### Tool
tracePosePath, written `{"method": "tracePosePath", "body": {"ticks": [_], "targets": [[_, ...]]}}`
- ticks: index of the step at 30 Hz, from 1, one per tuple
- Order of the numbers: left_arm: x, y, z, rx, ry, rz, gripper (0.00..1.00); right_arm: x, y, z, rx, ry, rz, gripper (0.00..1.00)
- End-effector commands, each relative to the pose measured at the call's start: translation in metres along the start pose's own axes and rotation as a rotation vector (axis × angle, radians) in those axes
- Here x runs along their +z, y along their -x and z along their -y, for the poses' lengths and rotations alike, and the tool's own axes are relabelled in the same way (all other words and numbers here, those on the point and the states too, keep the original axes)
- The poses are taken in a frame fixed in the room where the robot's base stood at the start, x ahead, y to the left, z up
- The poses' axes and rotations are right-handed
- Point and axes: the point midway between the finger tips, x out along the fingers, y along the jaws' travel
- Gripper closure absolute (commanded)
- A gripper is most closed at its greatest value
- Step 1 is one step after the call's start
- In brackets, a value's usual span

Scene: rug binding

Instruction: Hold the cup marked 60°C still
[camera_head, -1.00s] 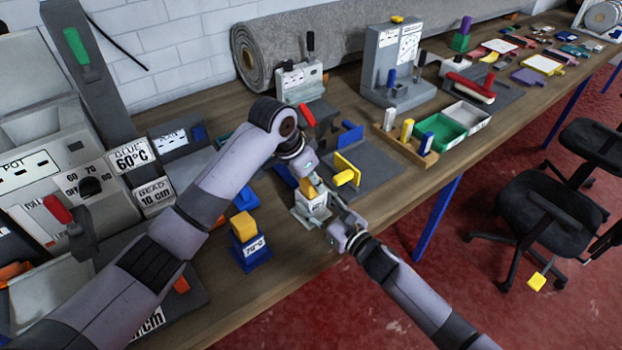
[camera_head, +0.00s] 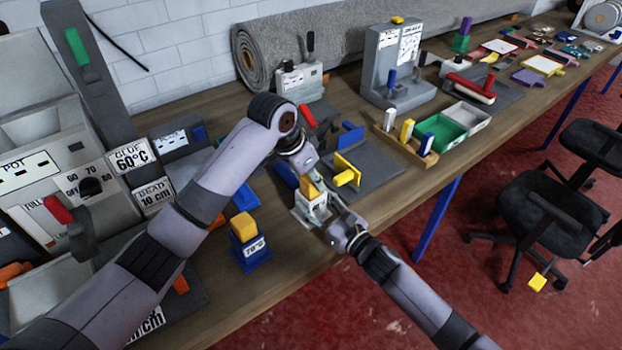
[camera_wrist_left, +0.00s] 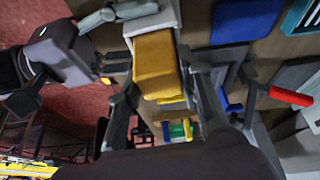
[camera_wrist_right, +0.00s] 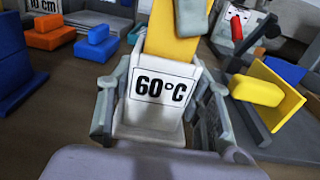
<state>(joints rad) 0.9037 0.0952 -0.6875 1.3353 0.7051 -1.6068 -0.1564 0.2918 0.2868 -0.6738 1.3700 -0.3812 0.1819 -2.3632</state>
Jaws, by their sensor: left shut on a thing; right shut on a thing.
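The white cup marked 60°C (camera_wrist_right: 160,90) fills the middle of the right wrist view, label facing that camera. It also shows in the head view (camera_head: 317,208), near the front edge of the bench. My right gripper (camera_head: 327,217) is shut on the cup, with a finger on each side of it. A yellow block (camera_wrist_left: 154,65) stands at the cup's mouth; its lower end is hidden. My left gripper (camera_wrist_left: 160,97) is shut on this yellow block from above.
A blue stand marked 70°C with a yellow top (camera_head: 245,242) stands to the left. A grey board with a yellow-handled piece (camera_head: 346,172) lies just right of the cup. A wooden tray (camera_head: 408,147) is farther right. Bare bench lies in front.

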Motion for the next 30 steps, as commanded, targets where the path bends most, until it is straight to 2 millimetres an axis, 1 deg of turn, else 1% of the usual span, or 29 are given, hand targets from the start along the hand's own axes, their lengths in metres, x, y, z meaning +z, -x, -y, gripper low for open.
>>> {"method": "tracePosePath", "body": {"ticks": [30], "targets": [[-0.021, 0.048, 0.0, -0.001, -0.001, -0.003, 0.96, -0.001, 0.0, 0.0, 0.0, -0.001, -0.002, 0.9]]}}
